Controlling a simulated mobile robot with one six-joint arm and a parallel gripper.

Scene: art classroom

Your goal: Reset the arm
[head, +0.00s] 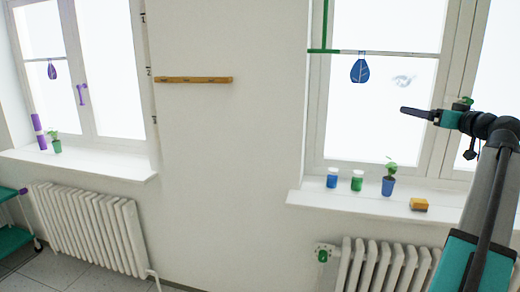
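My arm rises from the lower right of the head view in front of the right window. My gripper (418,113) is at its end, pointing left at about the height of the window pane. It is seen from the side as one dark finger shape, so I cannot tell whether it is open or shut. I see nothing hanging from it. It is apart from the wall shelf and appears above the sill items in the picture.
The right sill (345,202) bears a blue jar (332,178), a green jar (357,181), a potted plant (388,186) and a yellow block (418,204). Radiators (95,228) stand below both windows. A wooden rack (193,80) is on the wall. A teal cart (12,238) stands far left.

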